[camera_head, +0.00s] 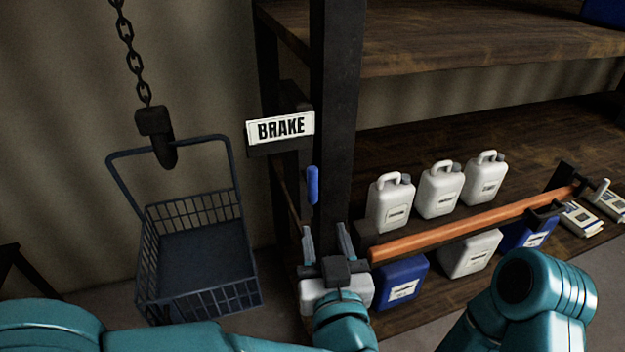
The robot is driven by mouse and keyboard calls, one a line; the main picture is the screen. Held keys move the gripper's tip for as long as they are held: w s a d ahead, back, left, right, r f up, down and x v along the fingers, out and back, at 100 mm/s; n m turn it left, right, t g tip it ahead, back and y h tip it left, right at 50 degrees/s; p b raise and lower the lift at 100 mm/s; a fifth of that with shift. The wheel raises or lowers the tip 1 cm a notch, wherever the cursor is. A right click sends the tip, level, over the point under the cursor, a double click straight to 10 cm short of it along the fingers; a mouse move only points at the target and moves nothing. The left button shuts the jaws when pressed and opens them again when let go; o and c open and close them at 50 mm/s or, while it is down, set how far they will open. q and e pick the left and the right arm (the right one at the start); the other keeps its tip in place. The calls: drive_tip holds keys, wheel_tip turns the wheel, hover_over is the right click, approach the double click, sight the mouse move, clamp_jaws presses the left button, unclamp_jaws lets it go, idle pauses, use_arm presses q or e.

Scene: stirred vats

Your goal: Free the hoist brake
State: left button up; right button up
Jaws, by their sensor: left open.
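A white sign reading BRAKE (281,129) is fixed beside the dark upright post, left of the shelves. Below it, a short blue handle (313,185) stands upright against the post's left edge; how it is mounted is hidden in shadow. My left gripper (325,232) is open and empty, its two fingers pointing up, a little below the blue handle and apart from it in the picture. A dark basket (200,254) hangs at the left from a hook block (156,136) on a chain (131,45). My right gripper is not in view.
An orange bar (470,226) runs along the front of the shelf (480,140). White jugs (439,190) stand behind it, and blue containers (402,282) sit below. My right arm covers the lower right. Space between basket and post looks open.

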sight(313, 186)
use_arm(q)
drive_tip(key=w+p, duration=0.1)
drive_tip(key=w, duration=0.3)
drive_tip(key=w+a+p, duration=0.1)
drive_tip(key=w, duration=0.4)
drive_tip(key=w+p, duration=0.1)
drive_tip(key=w, duration=0.3)
drive_tip(key=shift+w+a, duration=0.35)
drive_tip(key=shift+a, duration=0.05)
drive_tip(key=shift+w+f+p, duration=0.15)
drive_tip(key=shift+w+p, duration=0.15)
drive_tip(key=shift+w, duration=0.1)
drive_tip(key=shift+s, duration=0.3)
drive_tip(key=shift+w, duration=0.1)
clamp_jaws()
